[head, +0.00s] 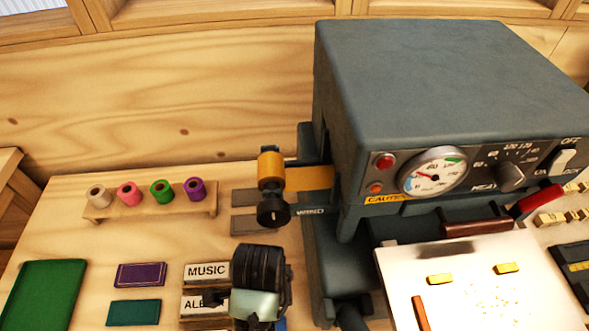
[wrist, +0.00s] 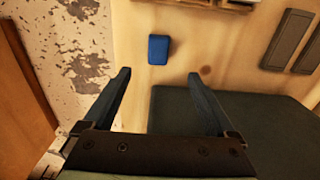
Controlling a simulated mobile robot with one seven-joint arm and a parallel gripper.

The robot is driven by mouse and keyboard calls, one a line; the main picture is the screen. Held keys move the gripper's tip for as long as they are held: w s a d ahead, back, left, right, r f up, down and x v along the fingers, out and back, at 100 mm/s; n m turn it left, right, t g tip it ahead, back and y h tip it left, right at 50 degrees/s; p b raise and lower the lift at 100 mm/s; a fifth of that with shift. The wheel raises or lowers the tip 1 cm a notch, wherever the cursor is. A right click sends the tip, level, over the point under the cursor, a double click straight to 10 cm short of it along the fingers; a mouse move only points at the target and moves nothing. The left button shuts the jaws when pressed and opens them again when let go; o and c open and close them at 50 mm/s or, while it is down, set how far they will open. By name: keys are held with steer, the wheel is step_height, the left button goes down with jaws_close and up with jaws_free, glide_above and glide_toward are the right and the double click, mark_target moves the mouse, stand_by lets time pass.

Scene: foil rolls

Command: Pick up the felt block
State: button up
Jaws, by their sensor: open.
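A small blue block with rounded corners, which looks like the felt block (wrist: 158,49), lies on the wooden bench top in the wrist view. It sits ahead of my gripper (wrist: 160,76), roughly centred between the two fingers and just beyond their tips. The fingers are spread wide, with nothing between them. In the head view my arm's end covers most of that spot. Only a sliver of blue shows beside it at the bottom edge, and my fingertips are hidden there.
A large grey machine (head: 440,90) with a gauge stands on the right. A rack (head: 150,207) of coloured rolls is at the left. Green (head: 40,295), purple (head: 140,275) and teal (head: 133,313) flat pieces lie in front of it. A dark flat surface (wrist: 225,110) lies under my right finger.

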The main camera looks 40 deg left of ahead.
steer(key=f, duration=0.6)
steer(key=shift+s+f, duration=0.35)
steer(key=shift+f, duration=0.05)
steer(key=shift+w+d+f+b, duration=0.1)
steer(key=shift+f+b, duration=0.05)
steer(key=shift+f, duration=1.3)
steer(key=shift+w+f+b, duration=0.1)
steer(key=shift+f+b, duration=0.05)
steer(key=shift+f, duration=1.3)
jaws_close()
step_height(320, 180, up, 10)
steer(key=shift+r+p, duration=0.1)
steer(key=shift+p, duration=0.3)
